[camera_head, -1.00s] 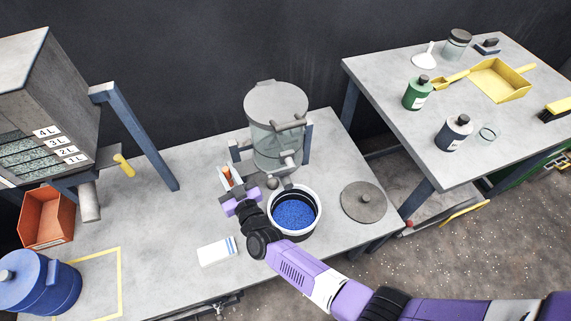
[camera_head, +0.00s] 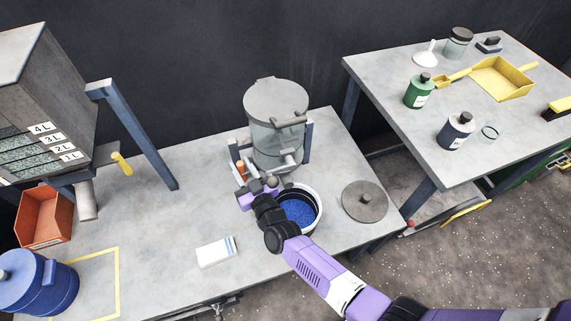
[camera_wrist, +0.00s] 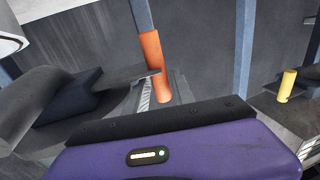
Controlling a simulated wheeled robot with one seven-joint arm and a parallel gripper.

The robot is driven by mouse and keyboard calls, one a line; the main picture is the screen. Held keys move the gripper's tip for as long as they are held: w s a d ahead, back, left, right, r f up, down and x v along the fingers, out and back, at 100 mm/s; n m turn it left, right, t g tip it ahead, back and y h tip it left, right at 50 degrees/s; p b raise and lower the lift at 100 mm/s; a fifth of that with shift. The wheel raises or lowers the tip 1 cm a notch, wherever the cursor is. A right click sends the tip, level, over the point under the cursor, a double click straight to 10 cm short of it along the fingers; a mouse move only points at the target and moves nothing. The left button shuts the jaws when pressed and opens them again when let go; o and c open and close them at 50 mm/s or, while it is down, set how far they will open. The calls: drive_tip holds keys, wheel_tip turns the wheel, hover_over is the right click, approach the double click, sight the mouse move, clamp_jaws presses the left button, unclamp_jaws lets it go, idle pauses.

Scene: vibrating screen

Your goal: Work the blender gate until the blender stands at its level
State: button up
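The blender (camera_head: 275,130) is a clear drum with a grey lid, held in a blue frame on the table. Its lower part is partly hidden by my arm. An orange handle (camera_head: 240,170) stands upright at its left side; it also shows in the wrist view (camera_wrist: 156,65). My gripper (camera_head: 252,184) is at the front of the frame, just below and beside this handle. In the wrist view a grey finger-like plate lies close to the orange handle. I cannot tell whether the fingers are open or touch it. A pot (camera_head: 319,216) of blue granules stands under the outlet, partly behind my wrist.
A grey lid (camera_head: 365,201) lies right of the pot. A white box (camera_head: 216,251) lies in front. At left are a hopper marked in litres (camera_head: 40,110) with a yellow handle (camera_head: 122,163), an orange bin (camera_head: 42,220) and a blue jug (camera_head: 38,283).

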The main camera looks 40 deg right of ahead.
drive_tip(key=shift+o, duration=0.5)
drive_tip(key=shift+r, duration=0.1)
drive_tip(key=shift+s+a+r+p, duration=0.15)
drive_tip(key=shift+s+p, duration=0.35)
drive_tip(key=shift+s, duration=0.5)
drive_tip(key=shift+s+a+f+p, duration=0.1)
drive_tip(key=shift+s+a+p, duration=0.1)
drive_tip(key=shift+s+p, duration=0.55)
drive_tip(key=shift+s+a, duration=0.1)
drive_tip(key=shift+s, duration=1.05)
